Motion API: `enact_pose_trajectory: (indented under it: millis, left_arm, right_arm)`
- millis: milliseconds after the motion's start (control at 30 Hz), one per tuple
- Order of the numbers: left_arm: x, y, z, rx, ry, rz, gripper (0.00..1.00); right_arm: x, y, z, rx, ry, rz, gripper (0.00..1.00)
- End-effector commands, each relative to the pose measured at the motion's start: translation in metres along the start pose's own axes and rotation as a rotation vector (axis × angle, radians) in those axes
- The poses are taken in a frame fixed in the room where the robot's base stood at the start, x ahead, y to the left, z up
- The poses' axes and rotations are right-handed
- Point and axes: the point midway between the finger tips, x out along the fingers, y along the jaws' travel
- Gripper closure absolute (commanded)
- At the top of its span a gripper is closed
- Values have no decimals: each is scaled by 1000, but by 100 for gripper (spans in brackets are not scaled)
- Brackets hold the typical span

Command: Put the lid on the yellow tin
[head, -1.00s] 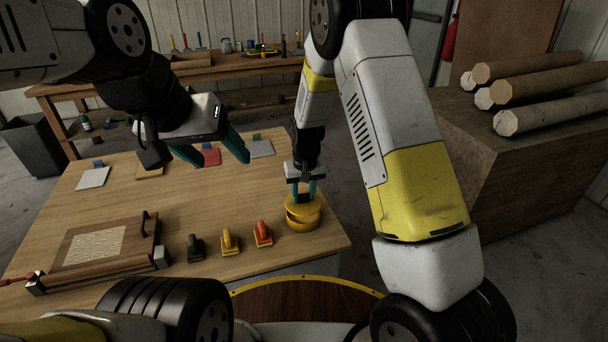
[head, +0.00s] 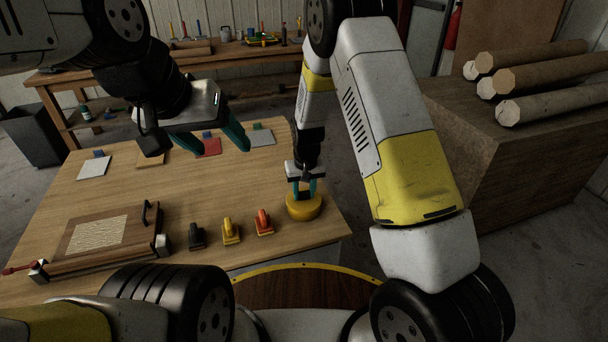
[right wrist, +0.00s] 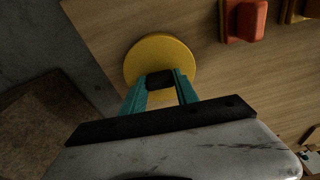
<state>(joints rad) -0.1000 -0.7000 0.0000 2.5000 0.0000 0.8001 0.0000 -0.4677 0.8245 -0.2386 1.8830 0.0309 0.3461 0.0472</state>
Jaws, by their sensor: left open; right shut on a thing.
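The yellow tin (head: 304,216) stands near the right front edge of the wooden table. The yellow lid (head: 291,203) is on top of it, looking level, with no clear gap between them. In the right wrist view the lid (right wrist: 160,50) is a round yellow disc with a dark knob, and it hides the tin. My right gripper (head: 304,193) points down and is shut on the lid's knob; its teal fingers (right wrist: 160,82) sit on either side of it. My left gripper (head: 226,151) is open and empty, above the back of the table.
Black (head: 196,236), yellow (head: 231,231) and red-orange (head: 264,222) handled blocks stand left of the tin. A wooden board with a handle (head: 105,240) lies at the left. Several coloured tiles lie at the back. Logs rest on a large block (head: 500,170) at right.

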Motion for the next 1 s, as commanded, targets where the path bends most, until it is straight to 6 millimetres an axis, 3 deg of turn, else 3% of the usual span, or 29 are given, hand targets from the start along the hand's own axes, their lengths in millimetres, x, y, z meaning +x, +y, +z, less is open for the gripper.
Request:
enact_pose_trajectory:
  millis: [333,367,467,800,1000]
  left_arm:
    - [0,0,0,0,0,0,33]
    - [0,0,0,0,0,0,33]
    - [0,0,0,0,0,0,33]
    - [0,0,0,0,0,0,33]
    - [0,0,0,0,0,0,33]
  right_arm:
    - [0,0,0,0,0,0,100]
    - [0,0,0,0,0,0,61]
    - [0,0,0,0,0,0,41]
    - [-1,0,0,0,0,0,39]
    - [-28,-1,-1,0,4,-1,39]
